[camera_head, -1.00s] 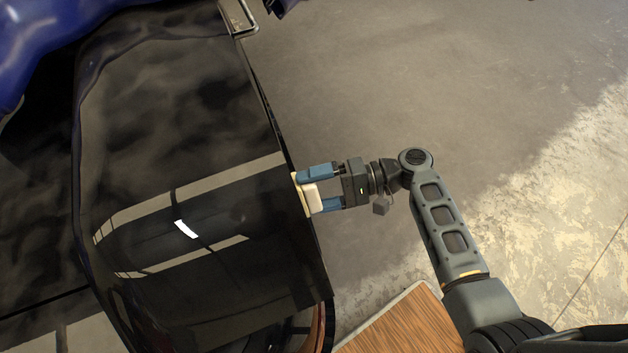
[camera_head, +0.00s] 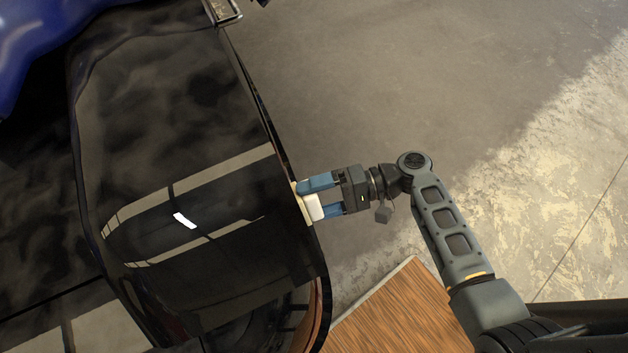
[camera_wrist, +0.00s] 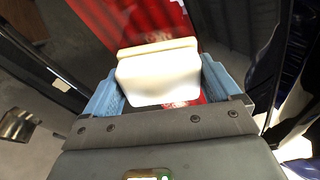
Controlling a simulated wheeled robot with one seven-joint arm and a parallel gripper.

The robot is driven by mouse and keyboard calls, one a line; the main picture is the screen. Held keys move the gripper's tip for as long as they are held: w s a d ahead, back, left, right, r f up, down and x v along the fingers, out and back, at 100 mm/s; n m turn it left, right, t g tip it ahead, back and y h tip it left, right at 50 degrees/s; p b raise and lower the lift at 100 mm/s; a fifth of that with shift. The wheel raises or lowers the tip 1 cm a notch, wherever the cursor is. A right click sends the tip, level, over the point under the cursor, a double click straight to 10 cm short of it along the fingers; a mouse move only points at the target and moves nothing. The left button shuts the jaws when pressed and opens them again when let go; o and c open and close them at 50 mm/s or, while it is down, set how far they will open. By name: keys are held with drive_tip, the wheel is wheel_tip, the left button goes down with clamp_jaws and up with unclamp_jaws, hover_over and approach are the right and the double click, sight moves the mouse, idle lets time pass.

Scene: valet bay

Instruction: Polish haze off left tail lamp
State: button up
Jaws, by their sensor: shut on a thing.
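My gripper (camera_head: 320,195) is shut on a cream-white polishing block (camera_head: 312,207), with one blue finger on each side. The block is at the rear edge of the black car (camera_head: 190,130). In the wrist view the block (camera_wrist: 158,75) sits between the fingers and faces the red tail lamp (camera_wrist: 100,18). It looks to be against the lamp or very close; contact cannot be told for sure. The block covers part of the lamp. The lamp's face does not show in the head view, and I cannot make out the haze.
A wooden surface (camera_head: 395,310) stands at the lower middle, close to the car's corner. A glossy blue object (camera_head: 50,40) fills the upper left. A metal fitting (camera_head: 222,10) is at the car's far edge. The concrete floor (camera_head: 420,80) behind the car is open.

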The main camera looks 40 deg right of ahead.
sight(321, 218)
drive_tip(key=shift+s+a+p, duration=0.25)
drive_tip(key=shift+s+p, duration=0.1)
drive_tip(key=shift+s, duration=0.45)
drive_tip(key=shift+s+a+p, duration=0.25)
drive_tip(key=shift+s+p, duration=0.05)
drive_tip(key=shift+s, duration=0.5)
drive_tip(key=shift+a, duration=0.1)
drive_tip(key=shift+w, duration=0.1)
drive_tip(key=shift+w+d+b, duration=0.2)
drive_tip(key=shift+w, duration=0.55)
drive_tip(key=shift+w+d+b, duration=0.15)
drive_tip(key=shift+w, duration=0.75)
drive_tip(key=shift+c, duration=0.4)
drive_tip(key=w+d+b, duration=0.2)
drive_tip(key=w, duration=0.4)
drive_tip(key=shift+w+d, duration=0.3)
drive_tip(key=w, duration=0.1)
drive_tip(key=w+d+b, duration=0.1)
drive_tip(key=w, duration=0.1)
